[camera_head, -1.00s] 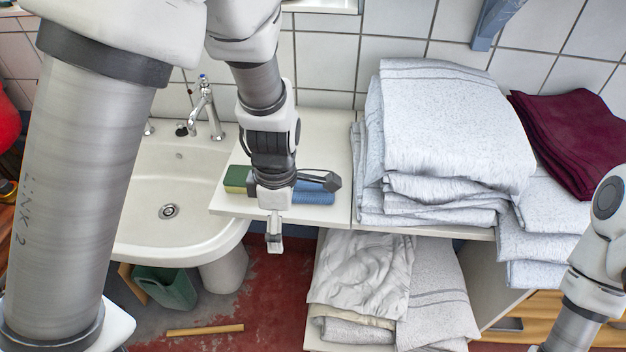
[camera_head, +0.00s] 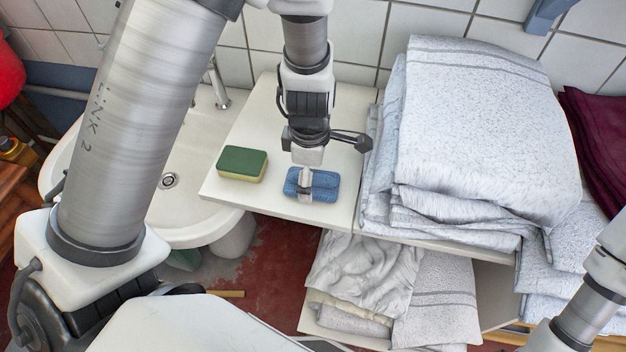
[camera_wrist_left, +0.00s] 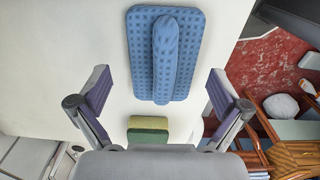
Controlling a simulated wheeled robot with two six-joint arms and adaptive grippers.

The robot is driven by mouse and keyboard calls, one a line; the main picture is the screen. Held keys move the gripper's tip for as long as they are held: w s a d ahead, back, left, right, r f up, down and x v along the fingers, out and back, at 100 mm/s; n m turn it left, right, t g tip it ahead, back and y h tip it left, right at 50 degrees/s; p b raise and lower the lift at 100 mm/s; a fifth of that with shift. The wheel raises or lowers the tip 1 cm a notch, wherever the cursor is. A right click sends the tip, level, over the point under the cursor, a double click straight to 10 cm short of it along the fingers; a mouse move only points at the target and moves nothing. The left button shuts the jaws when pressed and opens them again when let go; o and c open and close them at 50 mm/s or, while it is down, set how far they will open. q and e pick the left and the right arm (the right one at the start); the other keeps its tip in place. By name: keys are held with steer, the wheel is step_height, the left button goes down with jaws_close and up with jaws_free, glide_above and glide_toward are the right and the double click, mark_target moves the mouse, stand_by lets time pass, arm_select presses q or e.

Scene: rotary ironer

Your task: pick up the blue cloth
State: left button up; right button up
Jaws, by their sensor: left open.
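The blue cloth (camera_head: 325,185) lies on the white shelf beside the sink, near its front edge. In the left wrist view the cloth (camera_wrist_left: 189,45) is a rounded, dimpled rectangle with a raised ridge (camera_wrist_left: 165,60) along its middle. My left gripper (camera_head: 305,193) points down over the cloth in the head view and hides part of it. In the left wrist view the left gripper (camera_wrist_left: 158,80) is open, with its fingers spread wider than the cloth and nothing between them. I cannot tell whether the fingertips touch anything. My right gripper is out of view.
A green and yellow sponge (camera_head: 242,164) lies left of the cloth. The sink (camera_head: 195,210) is to the left. A tall stack of grey-white towels (camera_head: 480,120) stands close on the right. The tiled wall (camera_head: 355,35) is behind.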

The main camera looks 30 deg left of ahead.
arm_select(q)
steer(key=shift+s+d, duration=0.1)
steer(key=shift+s, duration=0.1)
steer(key=shift+c, duration=1.3)
steer(key=c, duration=1)
steer(key=shift+s, duration=0.15)
steer(key=shift+c, duration=0.9)
